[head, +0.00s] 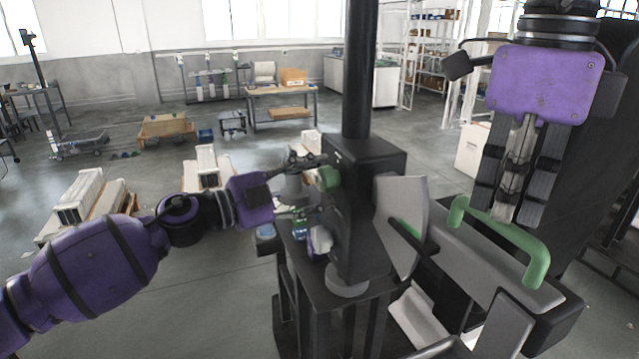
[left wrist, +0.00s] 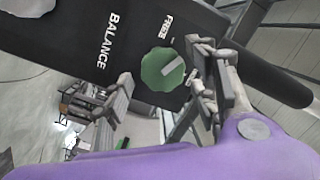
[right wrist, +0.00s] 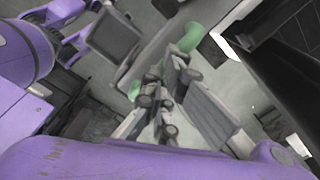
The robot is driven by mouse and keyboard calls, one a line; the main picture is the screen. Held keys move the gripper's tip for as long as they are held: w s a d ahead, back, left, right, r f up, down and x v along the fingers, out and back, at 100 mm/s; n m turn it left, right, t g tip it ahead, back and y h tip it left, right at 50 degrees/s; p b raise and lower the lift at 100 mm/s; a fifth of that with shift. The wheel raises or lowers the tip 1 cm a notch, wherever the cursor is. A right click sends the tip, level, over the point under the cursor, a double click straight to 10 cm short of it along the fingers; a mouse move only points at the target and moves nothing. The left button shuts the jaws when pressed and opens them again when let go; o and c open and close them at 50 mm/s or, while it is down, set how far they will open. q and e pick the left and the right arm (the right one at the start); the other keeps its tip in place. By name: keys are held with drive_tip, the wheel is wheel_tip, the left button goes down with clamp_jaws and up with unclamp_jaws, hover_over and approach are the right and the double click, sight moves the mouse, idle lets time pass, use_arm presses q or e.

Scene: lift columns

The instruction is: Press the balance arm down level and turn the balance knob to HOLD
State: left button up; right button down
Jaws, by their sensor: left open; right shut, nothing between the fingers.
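The balance knob (left wrist: 163,70) is green and round with a pale pointer bar, on a black housing lettered BALANCE and FREE; no HOLD lettering is readable. The knob also shows on the column's left side in the head view (head: 329,178). My left gripper (left wrist: 165,88) is open, its fingers on either side of the knob; contact is unclear. The balance arm (head: 478,262) is a grey beam with a green handle (head: 508,236), right of the column. My right gripper (head: 506,208) is shut and empty, pointing down at the handle; whether it touches is unclear.
A black column (head: 358,70) rises from the housing. A grey plate (head: 402,205) with a green mark and dark pointer stands between housing and beam. Small bottles (head: 300,228) stand by the housing. Benches and pallets are farther back on open floor.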

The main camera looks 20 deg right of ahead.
use_arm(q)
drive_tip(key=shift+w+d, duration=0.15)
drive_tip(key=shift+d, duration=0.45)
drive_tip(key=c, duration=1.1)
use_arm(e)
drive_tip(key=shift+f, duration=0.1)
